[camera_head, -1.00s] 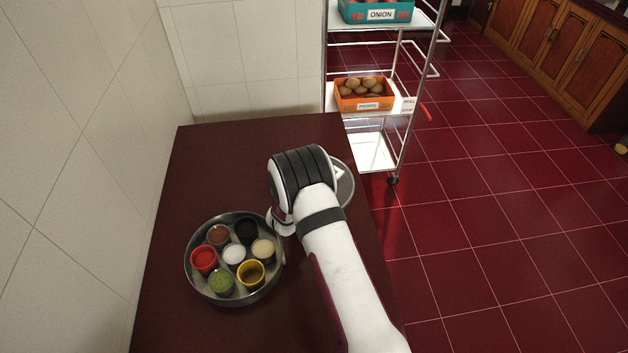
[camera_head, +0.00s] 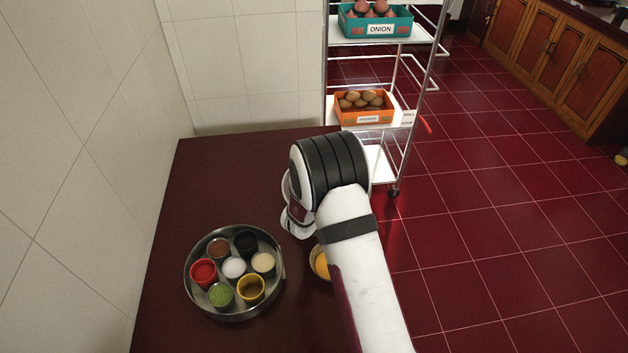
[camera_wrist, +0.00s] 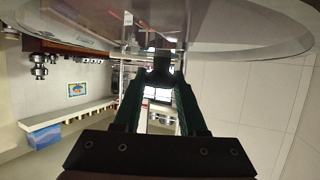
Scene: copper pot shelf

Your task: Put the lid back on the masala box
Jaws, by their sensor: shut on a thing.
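The masala box (camera_head: 277,299) is a round steel tin standing open on the dark red table, with several small cups of spices inside. My arm's wrist hides my gripper in the head view. In the wrist view my gripper (camera_wrist: 160,75) is shut on the knob of the lid (camera_wrist: 235,35), a broad, shiny, partly see-through disc across the top of the picture. In the head view only a sliver of the lid's rim (camera_head: 286,187) shows left of my wrist, to the upper right of the box and apart from it.
A bowl with yellow contents (camera_head: 321,264) stands right of the box, partly hidden by my arm. A tiled wall (camera_head: 75,170) borders the table's left. Behind stands a metal rack with an onion crate (camera_head: 376,29) and a potato crate (camera_head: 365,118). The table's (camera_head: 215,175) back left is clear.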

